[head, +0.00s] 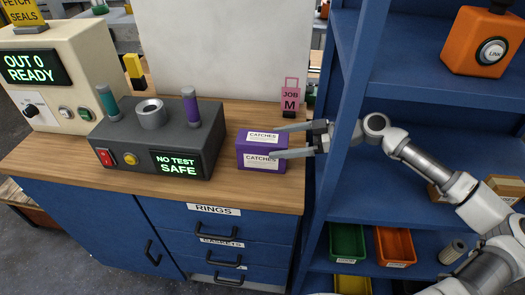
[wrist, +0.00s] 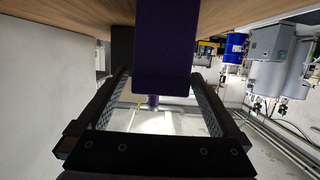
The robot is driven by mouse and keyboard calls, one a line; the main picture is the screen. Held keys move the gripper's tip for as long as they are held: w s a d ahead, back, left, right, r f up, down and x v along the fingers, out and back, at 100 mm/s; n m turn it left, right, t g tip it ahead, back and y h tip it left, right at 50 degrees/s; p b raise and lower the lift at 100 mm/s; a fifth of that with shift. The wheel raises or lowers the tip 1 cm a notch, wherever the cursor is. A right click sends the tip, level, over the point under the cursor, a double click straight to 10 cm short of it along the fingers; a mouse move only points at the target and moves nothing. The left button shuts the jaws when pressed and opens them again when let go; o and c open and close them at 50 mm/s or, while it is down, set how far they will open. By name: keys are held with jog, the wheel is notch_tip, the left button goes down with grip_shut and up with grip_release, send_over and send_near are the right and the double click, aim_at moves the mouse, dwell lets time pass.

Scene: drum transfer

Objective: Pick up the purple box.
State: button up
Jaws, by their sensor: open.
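The purple box (head: 245,154), with white "CATCHES" labels on its top and front, stands on the wooden counter (head: 225,187) near its right end. My gripper (head: 273,142) reaches in from the right and is open. In the head view one finger lies over the box's far side and the other crosses in front of its label. In the wrist view the dark purple box (wrist: 162,50) sits between the two fingertips (wrist: 160,74), with only thin gaps beside it. Whether either finger touches it I cannot tell.
A grey test unit (head: 135,145) reading "NO TEST SAFE" stands left of the box. A pink "JOB M" tag (head: 290,97) is behind it. The blue shelf unit (head: 345,130) rises close on the right, with an orange container (head: 470,45) and bins.

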aim_at(263, 144)
jog(key=shift+x, duration=2.7)
jog(key=shift+d, duration=0.1)
grip_shut()
